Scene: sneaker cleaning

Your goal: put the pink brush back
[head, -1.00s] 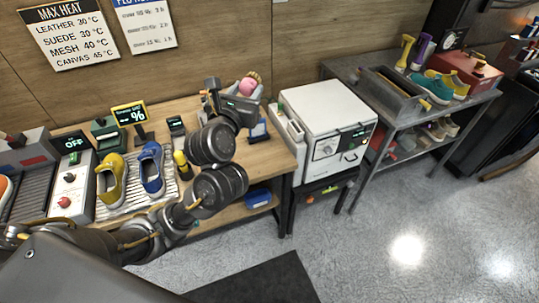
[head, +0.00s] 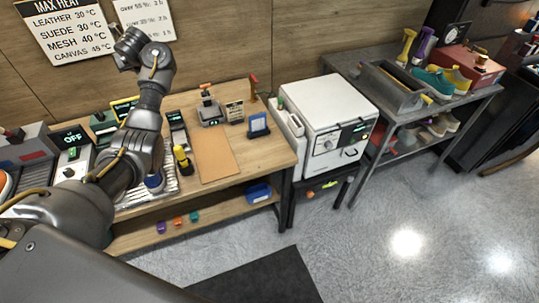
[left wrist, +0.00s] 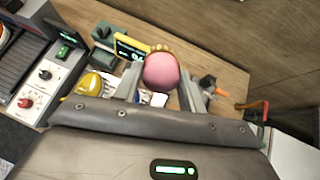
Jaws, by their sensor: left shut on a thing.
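My left gripper (left wrist: 160,88) is shut on the pink brush (left wrist: 161,70), whose round pink top shows between the two fingers in the left wrist view. A tan bristly rim shows behind the pink top. In the head view my left arm reaches up at the left, with its wrist end (head: 132,48) high before the wall signs. The brush cannot be made out there. The wrist view looks down past the brush onto the bench, with the yellow shoe (left wrist: 95,84) to its left. My right gripper is not in view.
The wooden bench holds a tan mat (head: 213,155), a yellow bottle (head: 181,160), a grey stand (head: 210,112), a red-handled tool (head: 253,88) and a blue-framed display (head: 258,125). A white machine (head: 328,120) stands to the right. My arm covers part of the shoe rack.

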